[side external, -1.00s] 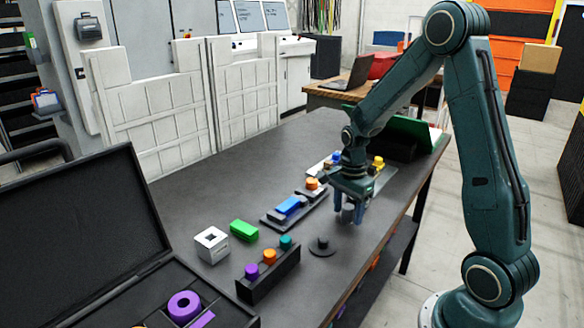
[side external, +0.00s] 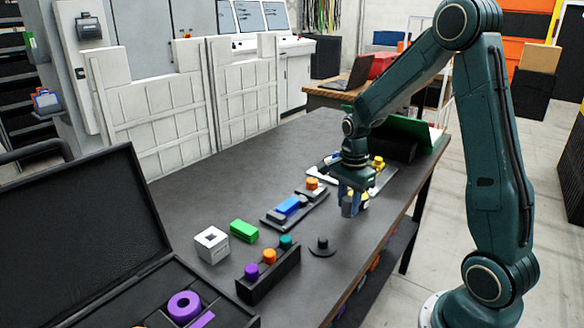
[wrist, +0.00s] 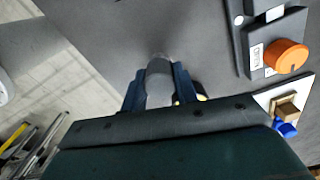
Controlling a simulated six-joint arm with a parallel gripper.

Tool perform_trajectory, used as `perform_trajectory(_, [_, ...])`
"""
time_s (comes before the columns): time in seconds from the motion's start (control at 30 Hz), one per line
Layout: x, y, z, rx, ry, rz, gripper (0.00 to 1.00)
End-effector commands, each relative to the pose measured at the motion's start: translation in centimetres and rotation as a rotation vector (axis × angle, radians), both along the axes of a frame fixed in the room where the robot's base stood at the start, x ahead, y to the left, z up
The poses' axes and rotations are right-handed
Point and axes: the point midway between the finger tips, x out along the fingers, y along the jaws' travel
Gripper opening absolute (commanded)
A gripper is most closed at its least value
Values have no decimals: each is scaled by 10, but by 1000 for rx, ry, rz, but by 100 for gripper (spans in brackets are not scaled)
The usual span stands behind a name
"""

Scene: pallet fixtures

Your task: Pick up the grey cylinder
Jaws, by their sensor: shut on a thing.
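The grey cylinder (wrist: 159,82) is between my gripper's two blue fingers in the wrist view, with its rounded end pointing away from the palm. My gripper (wrist: 158,92) is shut on it. In the side view my gripper (side external: 353,206) points down over the right part of the dark table, just right of the fixture with the blue block. The fingers hide most of the cylinder there, and I cannot tell exactly how high it is above the table.
A black round base with a peg (side external: 322,246) stands in front of my gripper. A fixture with a blue block (side external: 288,206) and an orange knob (side external: 312,184) lies left. A black rack (side external: 268,277), green block (side external: 243,230) and white cube (side external: 212,245) are farther left. A pale plate (side external: 383,180) is behind.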

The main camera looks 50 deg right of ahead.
Motion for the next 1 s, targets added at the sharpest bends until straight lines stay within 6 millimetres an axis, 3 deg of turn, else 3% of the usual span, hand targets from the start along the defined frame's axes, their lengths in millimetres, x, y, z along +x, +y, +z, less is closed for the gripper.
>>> perform_trajectory(0.7, [1, 0, 144, -1, -5, 0, 7])
perform_trajectory(1.0, [0, 0, 173, 0, -2, 0, 7])
